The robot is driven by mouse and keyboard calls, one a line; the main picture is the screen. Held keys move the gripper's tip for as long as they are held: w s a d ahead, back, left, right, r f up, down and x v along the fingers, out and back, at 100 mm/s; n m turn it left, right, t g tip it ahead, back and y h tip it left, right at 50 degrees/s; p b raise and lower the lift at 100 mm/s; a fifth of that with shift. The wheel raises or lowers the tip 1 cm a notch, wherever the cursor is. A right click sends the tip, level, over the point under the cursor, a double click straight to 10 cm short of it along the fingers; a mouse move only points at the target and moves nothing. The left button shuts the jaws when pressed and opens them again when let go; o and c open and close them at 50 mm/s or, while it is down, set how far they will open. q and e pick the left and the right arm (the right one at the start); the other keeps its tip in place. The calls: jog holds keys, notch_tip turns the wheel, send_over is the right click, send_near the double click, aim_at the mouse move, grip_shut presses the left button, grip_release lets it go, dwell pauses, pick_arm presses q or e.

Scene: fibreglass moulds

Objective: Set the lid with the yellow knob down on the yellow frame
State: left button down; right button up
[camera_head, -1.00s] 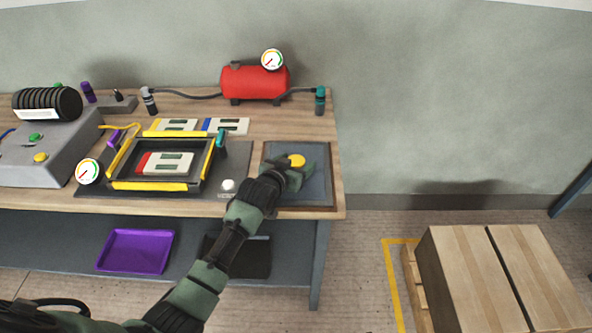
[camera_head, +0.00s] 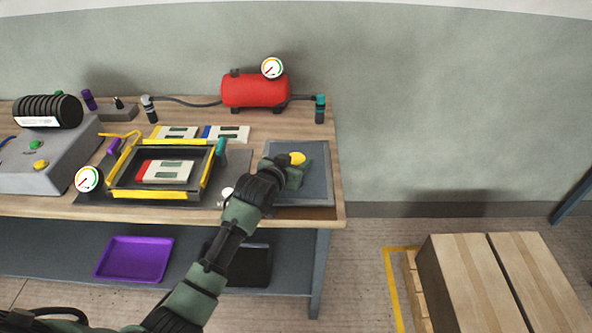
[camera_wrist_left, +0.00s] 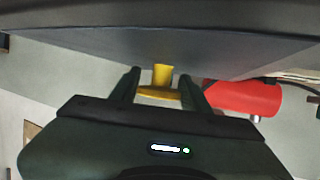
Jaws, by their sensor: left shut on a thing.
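The lid is a flat grey square plate (camera_head: 314,180) at the right end of the bench, with a yellow knob (camera_head: 298,158) on top. My left gripper (camera_head: 291,168) is shut on the knob, partly hiding it and the lid's left side. In the left wrist view the knob (camera_wrist_left: 162,77) sits between the two fingers, against the grey lid (camera_wrist_left: 150,48). I cannot tell for sure how far the lid is off the bench. The yellow frame (camera_head: 150,187) lies left of the gripper, open on top, with a red and white piece (camera_head: 165,171) inside. My right gripper is not in view.
A teal-topped clamp (camera_head: 220,150) stands at the frame's right edge, a purple one (camera_head: 114,146) at its left. A round gauge (camera_head: 88,179) is at the front left. Pale blocks (camera_head: 227,133) lie behind the frame. A red tank (camera_head: 255,91) stands at the back.

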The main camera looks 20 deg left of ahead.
aim_at(296, 158)
pick_arm(q)
notch_tip(296, 158, up, 16)
jog(key=s+r, duration=0.3)
jog(key=s, duration=0.5)
jog(key=s+d+r+n+y, duration=0.1)
jog(key=s+r, duration=0.1)
jog(key=s, duration=0.7)
jog(key=shift+s+r+y+b, duration=0.3)
jog(key=shift+r+b, duration=0.1)
